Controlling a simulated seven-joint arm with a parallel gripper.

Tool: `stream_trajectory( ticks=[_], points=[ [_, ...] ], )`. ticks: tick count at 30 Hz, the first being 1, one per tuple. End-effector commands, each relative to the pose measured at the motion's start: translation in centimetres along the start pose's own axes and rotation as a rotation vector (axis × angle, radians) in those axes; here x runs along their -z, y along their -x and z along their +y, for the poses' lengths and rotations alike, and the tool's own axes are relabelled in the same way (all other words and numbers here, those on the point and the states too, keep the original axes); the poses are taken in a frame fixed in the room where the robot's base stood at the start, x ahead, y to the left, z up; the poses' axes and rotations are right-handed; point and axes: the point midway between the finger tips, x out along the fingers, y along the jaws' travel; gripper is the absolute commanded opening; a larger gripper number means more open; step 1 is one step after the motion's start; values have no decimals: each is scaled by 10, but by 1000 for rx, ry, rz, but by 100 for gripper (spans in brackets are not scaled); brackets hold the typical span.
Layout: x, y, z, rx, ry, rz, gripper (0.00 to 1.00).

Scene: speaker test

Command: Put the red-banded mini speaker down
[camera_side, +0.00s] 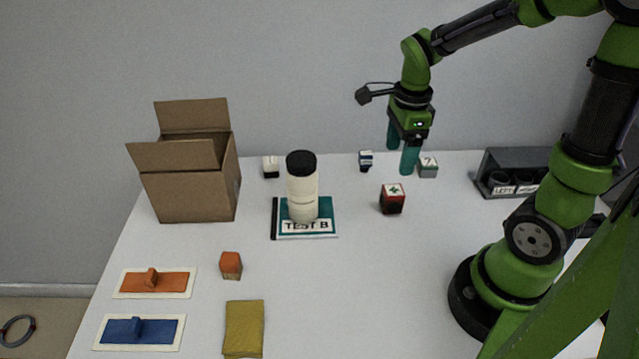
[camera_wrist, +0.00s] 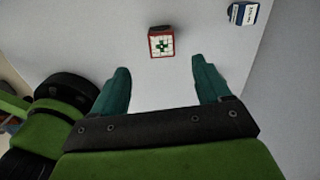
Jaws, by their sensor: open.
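The red-banded mini speaker (camera_side: 392,200) appears as a small red and black block with a white top and a green cross mark. It stands upright on the white table, right of the TEST B mat. In the wrist view the speaker (camera_wrist: 162,43) shows beyond the fingertips, near the middle top. My gripper (camera_side: 401,160) is open, pointing down, with its teal fingers spread. In the side view it is above and behind the speaker, apart from it. The wrist view shows nothing between the fingers of my gripper (camera_wrist: 161,66).
A white bottle (camera_side: 302,192) with a black lid stands on the TEST B mat (camera_side: 326,207). Small blocks, one blue-banded (camera_side: 366,160), one grey (camera_side: 428,170), one white-topped (camera_side: 271,167), stand at the back. An open carton (camera_side: 190,195) is left; a dark rack (camera_side: 500,160) is right.

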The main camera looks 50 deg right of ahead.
Motion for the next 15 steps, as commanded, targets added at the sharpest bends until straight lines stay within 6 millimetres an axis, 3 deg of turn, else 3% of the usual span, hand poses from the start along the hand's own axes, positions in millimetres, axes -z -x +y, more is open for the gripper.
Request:
stream_trajectory(
  ticks=[8, 12, 15],
  points=[
    [-37, 58, 44, 266, 823, -136, 76],
    [-50, 83, 72, 459, 1288, -128, 76],
    [-55, 95, 87, 580, 1541, -92, 76]
  ],
)
